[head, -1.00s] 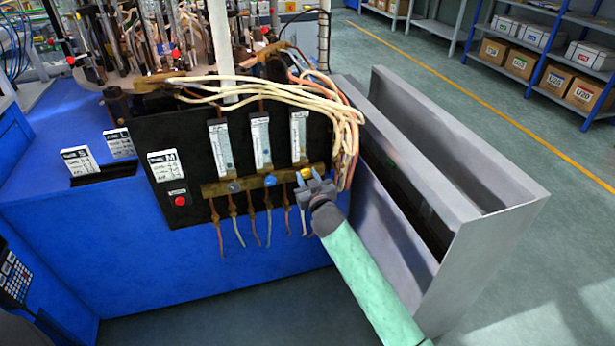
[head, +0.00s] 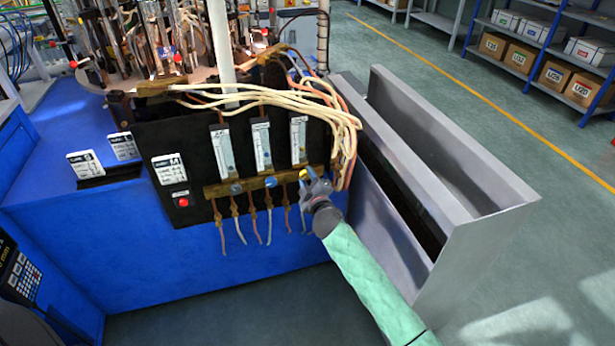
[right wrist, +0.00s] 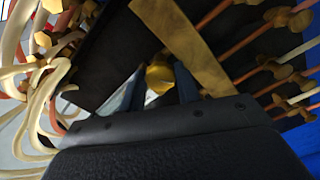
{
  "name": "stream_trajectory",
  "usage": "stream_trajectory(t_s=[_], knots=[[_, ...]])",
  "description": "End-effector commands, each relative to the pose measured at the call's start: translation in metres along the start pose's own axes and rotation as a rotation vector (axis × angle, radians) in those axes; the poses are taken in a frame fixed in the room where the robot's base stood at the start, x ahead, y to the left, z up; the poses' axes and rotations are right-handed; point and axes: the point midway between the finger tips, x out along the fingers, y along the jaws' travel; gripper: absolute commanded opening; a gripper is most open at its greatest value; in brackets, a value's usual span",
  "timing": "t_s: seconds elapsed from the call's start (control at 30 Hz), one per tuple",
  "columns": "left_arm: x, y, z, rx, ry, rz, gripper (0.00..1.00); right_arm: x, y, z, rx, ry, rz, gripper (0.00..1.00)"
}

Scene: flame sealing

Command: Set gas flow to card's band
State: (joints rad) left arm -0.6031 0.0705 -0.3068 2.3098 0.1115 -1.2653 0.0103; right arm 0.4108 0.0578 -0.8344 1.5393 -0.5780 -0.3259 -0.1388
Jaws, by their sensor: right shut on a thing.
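A black panel (head: 190,140) carries three upright flow tubes: left (head: 222,150), middle (head: 261,147) and right (head: 298,140). Below them a brass bar (head: 215,190) bears a grey-blue knob (head: 236,188), a blue knob (head: 270,182) and a yellow knob (head: 304,174). My right gripper (head: 313,180) is at the yellow knob under the right tube. In the right wrist view its two fingers are closed around the yellow knob (right wrist: 160,76). A white card marked M (head: 168,168) is on the panel's left side; its small print and the tube readings are illegible. My left gripper is not in view.
Pale and orange hoses (head: 345,125) hang just right of the right tube. A grey metal trough (head: 480,225) stands right of the blue bench (head: 150,260). A red button (head: 183,202) is below the M card. Two more cards (head: 85,164) (head: 122,146) stand on the bench.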

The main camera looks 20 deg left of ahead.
Motion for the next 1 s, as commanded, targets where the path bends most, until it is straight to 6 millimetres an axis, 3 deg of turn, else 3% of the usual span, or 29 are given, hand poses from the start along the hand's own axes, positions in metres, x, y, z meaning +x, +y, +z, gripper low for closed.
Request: stream_trajectory(t_s=[0.2, 0.53, 1.0], knots=[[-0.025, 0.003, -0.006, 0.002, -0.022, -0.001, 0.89, 0.000, 0.000, 0.000, -0.158, 0.000, -0.001, 0.09], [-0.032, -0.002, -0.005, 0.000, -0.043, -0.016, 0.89, -0.001, -0.001, 0.000, -0.295, 0.000, -0.002, 0.09], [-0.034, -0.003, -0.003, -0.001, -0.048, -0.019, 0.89, -0.001, -0.002, 0.000, -0.323, 0.000, -0.002, 0.09]])
